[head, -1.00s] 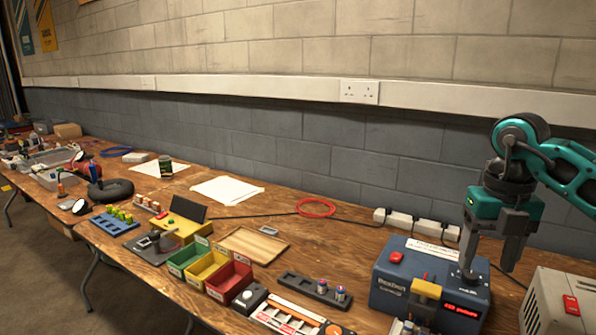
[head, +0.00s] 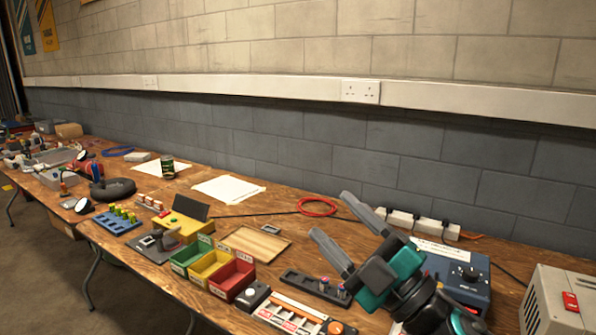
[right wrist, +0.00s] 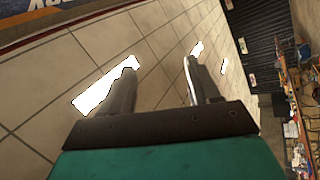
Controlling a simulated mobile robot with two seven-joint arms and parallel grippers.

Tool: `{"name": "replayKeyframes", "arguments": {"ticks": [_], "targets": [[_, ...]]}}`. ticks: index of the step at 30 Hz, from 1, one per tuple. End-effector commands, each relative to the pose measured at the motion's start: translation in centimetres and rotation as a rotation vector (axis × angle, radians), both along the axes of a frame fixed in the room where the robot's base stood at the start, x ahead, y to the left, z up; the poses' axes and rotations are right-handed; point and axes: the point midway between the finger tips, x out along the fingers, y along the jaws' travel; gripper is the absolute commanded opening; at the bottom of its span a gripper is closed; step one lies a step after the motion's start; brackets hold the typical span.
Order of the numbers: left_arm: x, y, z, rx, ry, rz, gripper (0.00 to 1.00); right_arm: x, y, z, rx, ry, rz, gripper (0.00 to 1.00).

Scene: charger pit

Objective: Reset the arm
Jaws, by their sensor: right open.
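My right gripper (head: 330,222) is in the lower right of the head view, in front of the blue charger box (head: 464,272). Its two grey fingers are apart and point up and to the left, with nothing between them. My left gripper is not in the head view.
A dark holder (head: 313,287) with small cells lies just below the fingers. Green, yellow and red bins (head: 232,279) stand to its left. A wooden tray (head: 257,242), a red cable ring (head: 317,207) and a grey box (head: 556,300) are nearby. White paper (head: 228,189) lies farther back.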

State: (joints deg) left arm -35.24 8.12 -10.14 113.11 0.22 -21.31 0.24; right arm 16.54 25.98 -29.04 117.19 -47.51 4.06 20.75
Motion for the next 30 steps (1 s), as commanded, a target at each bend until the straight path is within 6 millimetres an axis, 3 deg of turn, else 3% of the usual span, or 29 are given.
{"name": "replayKeyframes", "arguments": {"ticks": [5, 7, 10, 13, 16, 21, 30], "targets": [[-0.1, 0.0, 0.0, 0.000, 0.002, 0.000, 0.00, 1.0, -6.2, -5.2, 0.255, 0.359, -0.303, 0.61], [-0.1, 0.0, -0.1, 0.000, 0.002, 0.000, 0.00, 0.5, -8.6, -8.5, 0.322, 0.523, -0.418, 0.61], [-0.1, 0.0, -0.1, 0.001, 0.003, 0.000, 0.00, -1.4, -11.4, -13.8, 0.387, 0.776, -0.570, 0.61], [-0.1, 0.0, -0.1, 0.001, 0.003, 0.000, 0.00, -4.9, -13.4, -19.2, 0.416, 1.037, -0.698, 0.61], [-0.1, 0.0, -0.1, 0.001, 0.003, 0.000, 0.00, -8.7, -14.4, -23.1, 0.414, 1.256, -0.784, 0.61], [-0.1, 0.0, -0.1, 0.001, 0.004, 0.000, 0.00, -14.4, -15.0, -27.2, 0.387, 1.531, -0.866, 0.61], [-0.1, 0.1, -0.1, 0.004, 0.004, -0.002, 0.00, -23.3, -14.7, -30.5, 0.309, 1.904, -0.922, 0.61]]}}
